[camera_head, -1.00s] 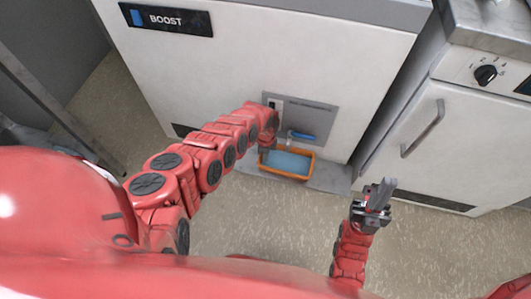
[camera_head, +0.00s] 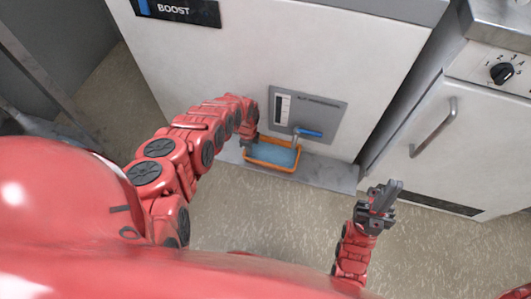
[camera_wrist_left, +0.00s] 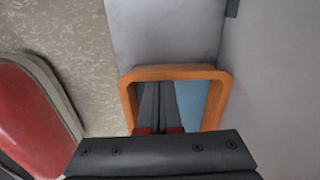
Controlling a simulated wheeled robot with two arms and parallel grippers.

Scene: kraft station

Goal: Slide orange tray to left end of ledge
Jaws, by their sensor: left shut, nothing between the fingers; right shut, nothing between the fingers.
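The orange tray (camera_head: 288,168) holds blue liquid (camera_head: 270,153) and sits on the grey ledge (camera_head: 330,175) at the foot of the white machine. Bare ledge shows on both sides of it, more on the right. My left gripper (camera_head: 249,143) is at the tray's left end, its tips hard to see from the head. In the left wrist view, its closed fingers (camera_wrist_left: 158,106) reach inside the frame of the tray's orange rim (camera_wrist_left: 175,73); I cannot tell whether they touch a wall. My right gripper (camera_head: 388,193) is shut and empty, above the floor to the right.
A blue-handled tap (camera_head: 308,132) juts from the grey panel (camera_head: 325,108) above the tray's right part. A white cabinet (camera_head: 425,150) with a bar handle (camera_head: 435,128) stands at the right. The floor (camera_head: 260,220) in front of the ledge is clear.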

